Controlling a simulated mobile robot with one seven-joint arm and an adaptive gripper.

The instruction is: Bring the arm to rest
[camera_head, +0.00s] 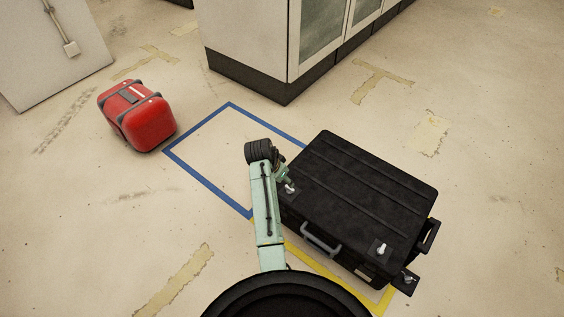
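My pale green arm (265,205) reaches up from the bottom middle to a dark ribbed joint (258,151). A short further part of it (282,174) shows at the left edge of a large black case (358,192). I cannot make out my gripper or its fingers, nor whether it holds anything. The black case lies flat on the floor at the right, with a grey handle (321,240) on its near side and pale latches. I cannot tell whether the arm touches the case.
A red case (138,115) lies on the floor at the left. A blue floor outline (205,185) is partly hidden by the arm and black case. A yellow outline (318,265) runs beside the black case. A cabinet (262,50) stands behind. Floor at the left front is clear.

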